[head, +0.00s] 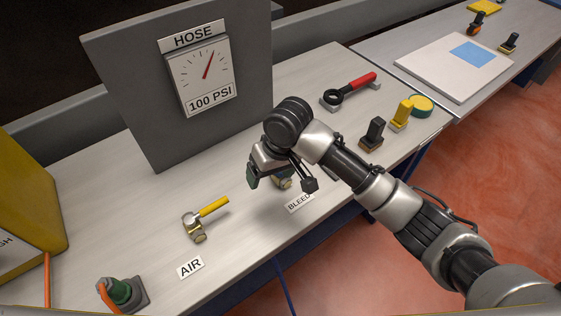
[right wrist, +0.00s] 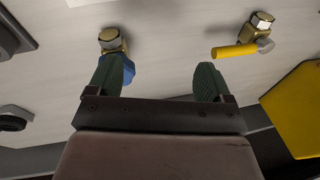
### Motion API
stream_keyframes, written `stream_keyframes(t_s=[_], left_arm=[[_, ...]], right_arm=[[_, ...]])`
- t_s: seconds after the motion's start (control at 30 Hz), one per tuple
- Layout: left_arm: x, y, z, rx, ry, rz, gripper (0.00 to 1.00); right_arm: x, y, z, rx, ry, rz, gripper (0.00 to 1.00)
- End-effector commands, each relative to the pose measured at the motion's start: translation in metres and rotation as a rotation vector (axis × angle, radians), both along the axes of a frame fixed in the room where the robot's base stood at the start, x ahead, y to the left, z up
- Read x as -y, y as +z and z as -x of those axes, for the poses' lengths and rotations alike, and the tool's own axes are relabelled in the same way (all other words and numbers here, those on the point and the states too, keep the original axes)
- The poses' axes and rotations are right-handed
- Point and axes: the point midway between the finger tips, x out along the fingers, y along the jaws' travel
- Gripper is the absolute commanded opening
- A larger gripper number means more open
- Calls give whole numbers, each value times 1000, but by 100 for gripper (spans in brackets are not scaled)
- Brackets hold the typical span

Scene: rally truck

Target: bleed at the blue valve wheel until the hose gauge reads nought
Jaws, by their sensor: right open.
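The hose gauge (head: 203,73) is on a grey panel, above a "100 PSI" plate. Its red needle points up and slightly right, off any mark I can read as nought. The blue valve wheel (right wrist: 129,70) shows in the right wrist view beside a brass fitting (right wrist: 111,39), partly hidden by my left-hand finger. In the head view my arm covers most of that valve, behind the "BLEED" label (head: 299,202). My right gripper (head: 281,180) is open over it; its green-padded fingers (right wrist: 157,82) are apart. Contact with the wheel I cannot tell. My left gripper is out of view.
A yellow-handled valve (head: 209,208) stands behind the "AIR" label (head: 190,267). A red-handled tool (head: 350,90) and stamp-like blocks (head: 373,134) lie right of my gripper.

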Motion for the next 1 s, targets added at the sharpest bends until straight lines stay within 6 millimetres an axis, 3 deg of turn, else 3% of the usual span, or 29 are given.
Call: stream_keyframes(t_s=[0.03,0.2,0.33,0.47,0.67,1.0], left_arm=[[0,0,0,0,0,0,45],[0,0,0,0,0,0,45],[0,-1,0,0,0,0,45],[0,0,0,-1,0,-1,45],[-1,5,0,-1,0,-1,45],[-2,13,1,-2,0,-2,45]], right_arm=[[2,13,-14,4,-9,44,81],[12,44,-43,-11,-69,163,81],[19,59,-56,-15,-107,214,81],[22,63,-60,-18,-122,231,81],[22,38,-59,-21,-122,231,81],[22,-23,-59,-19,-121,230,81]])
